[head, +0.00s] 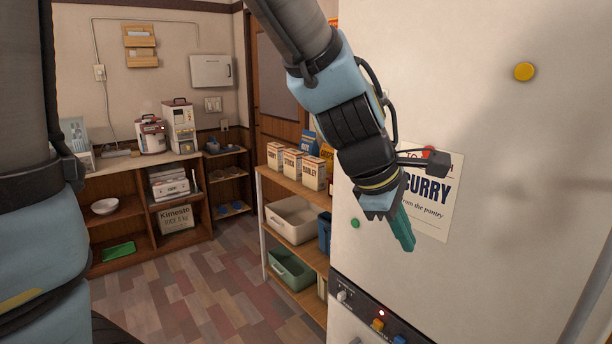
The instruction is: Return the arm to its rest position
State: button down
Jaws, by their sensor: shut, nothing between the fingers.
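My gripper (402,229) is in the middle right of the head view, at the end of my raised blue and grey arm. Its teal fingers are shut with nothing between them, and they point down and to the right. The gripper hangs in front of the white appliance (500,206), over the lower left of the curry note (437,207) and above the control panel. I cannot tell how far the fingers are from the appliance's surface.
The control panel (380,322) has a dial and a lit red lamp. A wooden shelf (303,254) with several cartons and bins stands left of the appliance. A counter (142,163) with kitchen machines is at the back left. The tiled floor (205,297) between is clear.

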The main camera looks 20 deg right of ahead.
jog(key=w+a+f+m+t+y, duration=0.1)
jog(key=w+a+f+m+y, duration=0.15)
jog(key=w+a, duration=0.7)
jog(key=w+a+f+m+y, duration=0.1)
jog(key=a+f+m, duration=0.1)
jog(key=a, duration=0.6)
jog(key=w+a+f+m+y, duration=0.1)
jog(key=w+a+f+m, duration=0.1)
jog(key=a, duration=0.7)
jog(key=w+a+f+m+y, duration=0.1)
jog(key=a+f+m, duration=0.1)
jog(key=a, duration=0.7)
jog(key=shift+w+a+f+b, duration=0.25)
jog(key=shift+w+f+b, duration=0.1)
jog(key=shift+f+b, duration=0.1)
